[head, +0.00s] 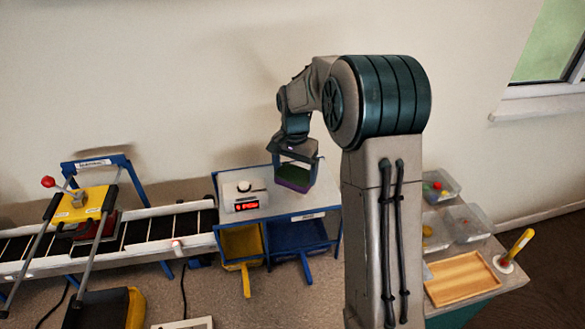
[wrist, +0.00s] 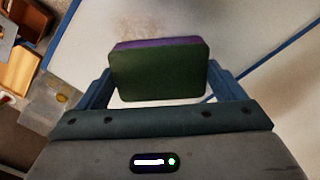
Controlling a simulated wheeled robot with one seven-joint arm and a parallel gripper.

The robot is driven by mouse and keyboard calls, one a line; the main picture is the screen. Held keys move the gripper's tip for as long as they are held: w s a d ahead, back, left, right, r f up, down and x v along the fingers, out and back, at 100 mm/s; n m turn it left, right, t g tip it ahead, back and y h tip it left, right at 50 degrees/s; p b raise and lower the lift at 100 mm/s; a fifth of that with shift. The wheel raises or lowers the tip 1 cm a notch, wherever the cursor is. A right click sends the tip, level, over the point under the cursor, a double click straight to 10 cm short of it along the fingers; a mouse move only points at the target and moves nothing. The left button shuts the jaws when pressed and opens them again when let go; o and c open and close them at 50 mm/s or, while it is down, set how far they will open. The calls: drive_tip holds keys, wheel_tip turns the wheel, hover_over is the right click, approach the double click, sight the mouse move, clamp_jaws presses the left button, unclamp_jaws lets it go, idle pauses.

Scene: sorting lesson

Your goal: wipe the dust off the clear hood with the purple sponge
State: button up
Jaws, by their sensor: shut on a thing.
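The purple sponge (head: 294,184) has a dark green pad on one side. My gripper (head: 297,163) is shut on it, and the sponge also shows between the fingers in the wrist view (wrist: 158,72). A pale, blue-edged panel (head: 288,207), which looks like the hood, lies at the blue-framed station below the sponge. In the wrist view this pale surface (wrist: 235,30) spreads behind the sponge. I cannot tell whether the sponge touches it.
Yellow (head: 240,241) and blue (head: 296,236) bins sit underneath. A conveyor (head: 150,236) runs left. Clear tubs (head: 468,222) and a wooden tray (head: 462,280) stand right.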

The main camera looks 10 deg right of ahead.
sight(291, 165)
drive_tip(key=shift+s+f+b, duration=0.15)
drive_tip(key=shift+s+b, duration=0.3)
drive_tip(key=shift+s, duration=0.35)
drive_tip(key=shift+s+f+b, duration=0.1)
drive_tip(key=shift+s+b, duration=0.75)
drive_tip(key=shift+s, duration=1.95)
drive_tip(key=shift+w, duration=0.1)
drive_tip(key=shift+w+r, duration=0.2)
drive_tip(key=shift+w, duration=0.1)
drive_tip(key=shift+w+p, duration=0.7)
drive_tip(key=shift+w, duration=0.45)
drive_tip(key=shift+w+f+p, duration=0.1)
drive_tip(key=shift+w+p, duration=1.5)
drive_tip(key=shift+w, duration=2.25)
drive_tip(key=shift+r+p, duration=2.05)
drive_tip(key=shift+r, duration=1)
drive_tip(key=shift+r, duration=0.1)
